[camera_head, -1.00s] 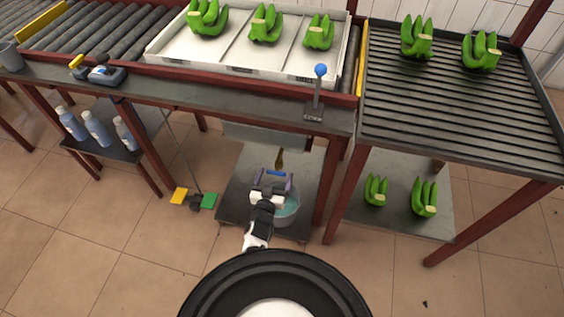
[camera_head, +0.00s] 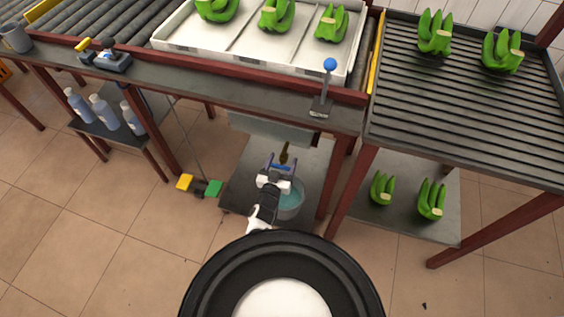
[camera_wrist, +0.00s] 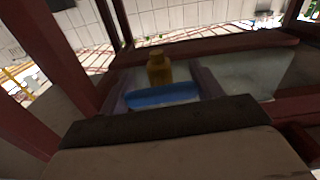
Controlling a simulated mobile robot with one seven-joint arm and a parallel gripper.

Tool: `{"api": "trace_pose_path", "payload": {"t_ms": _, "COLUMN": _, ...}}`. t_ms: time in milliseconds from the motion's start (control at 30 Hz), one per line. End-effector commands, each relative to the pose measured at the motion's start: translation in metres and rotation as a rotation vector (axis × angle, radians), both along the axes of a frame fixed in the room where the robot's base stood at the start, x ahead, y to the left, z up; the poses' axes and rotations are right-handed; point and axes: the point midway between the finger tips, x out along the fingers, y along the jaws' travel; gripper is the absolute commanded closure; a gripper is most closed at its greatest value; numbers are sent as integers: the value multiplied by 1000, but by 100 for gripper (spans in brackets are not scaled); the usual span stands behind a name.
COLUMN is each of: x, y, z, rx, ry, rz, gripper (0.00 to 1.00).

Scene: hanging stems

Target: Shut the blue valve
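The blue valve handle (camera_head: 281,167) is a short bar below a brass fitting (camera_head: 284,155), under the sink beneath the counter. In the wrist view, the blue valve handle (camera_wrist: 163,96) lies crosswise, with the brass fitting (camera_wrist: 159,67) upright behind it. My gripper (camera_head: 280,163) is open, its two purple-grey fingers on either side of the handle. In the wrist view, my gripper (camera_wrist: 161,88) spans the bar's length. I cannot tell whether either finger touches it. The gripper body hides the near lower part in the wrist view.
A bucket of bluish water (camera_head: 290,198) stands below on a low shelf (camera_head: 240,195). The metal sink (camera_head: 270,127) and red table legs (camera_head: 335,185) frame the space. A blue-knobbed lever (camera_head: 329,65) stands on the counter. Yellow and green pedals (camera_head: 200,187) are at the left.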

Motion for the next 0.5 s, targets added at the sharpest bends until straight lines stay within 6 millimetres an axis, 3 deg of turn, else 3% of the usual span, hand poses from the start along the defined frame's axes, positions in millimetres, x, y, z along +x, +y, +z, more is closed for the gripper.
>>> {"api": "trace_pose_path", "payload": {"t_ms": 33, "x": 0, "y": 0, "z": 0, "rx": 0, "ry": 0, "rz": 0, "gripper": 42}}
{"api": "trace_pose_path", "payload": {"t_ms": 167, "x": 0, "y": 0, "z": 0, "rx": 0, "ry": 0, "rz": 0, "gripper": 59}}
{"api": "trace_pose_path", "payload": {"t_ms": 500, "x": 0, "y": 0, "z": -1, "rx": 75, "ry": -25, "rz": 1, "gripper": 59}}
